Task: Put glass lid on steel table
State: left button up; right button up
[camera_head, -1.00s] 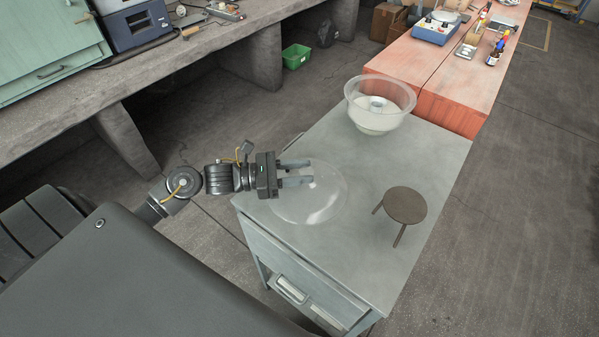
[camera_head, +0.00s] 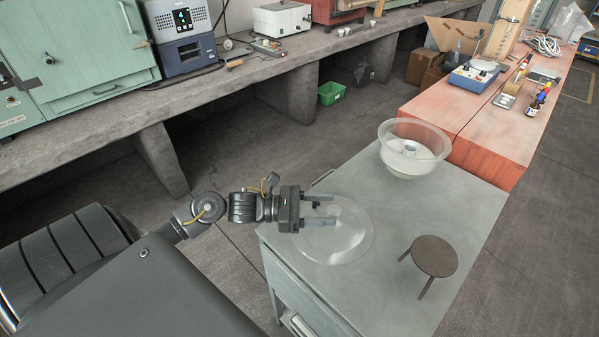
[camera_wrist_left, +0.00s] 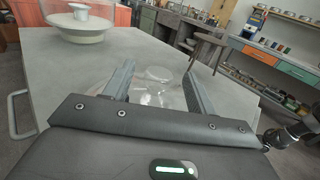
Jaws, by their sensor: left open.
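The clear glass lid (camera_head: 345,245) lies on the grey steel table (camera_head: 400,308), near its left edge. I cannot tell whether the fingers touch the lid. My right gripper is not in view.
A glass desiccator bowl (camera_head: 412,150) with a white bottom stands at the table's far end. A small round dark stool-like stand (camera_head: 434,256) is to the lid's right. A red bench (camera_head: 480,115) adjoins the table's far end. The table's front right is clear.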

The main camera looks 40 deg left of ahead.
pick_arm(q)
jog(key=b+v, duration=0.2)
jog(key=v, duration=0.9)
jog(key=shift+s+a+f+b, duration=0.1)
jog(key=shift+a+f+b, duration=0.1)
jog(key=shift+b, duration=0.1)
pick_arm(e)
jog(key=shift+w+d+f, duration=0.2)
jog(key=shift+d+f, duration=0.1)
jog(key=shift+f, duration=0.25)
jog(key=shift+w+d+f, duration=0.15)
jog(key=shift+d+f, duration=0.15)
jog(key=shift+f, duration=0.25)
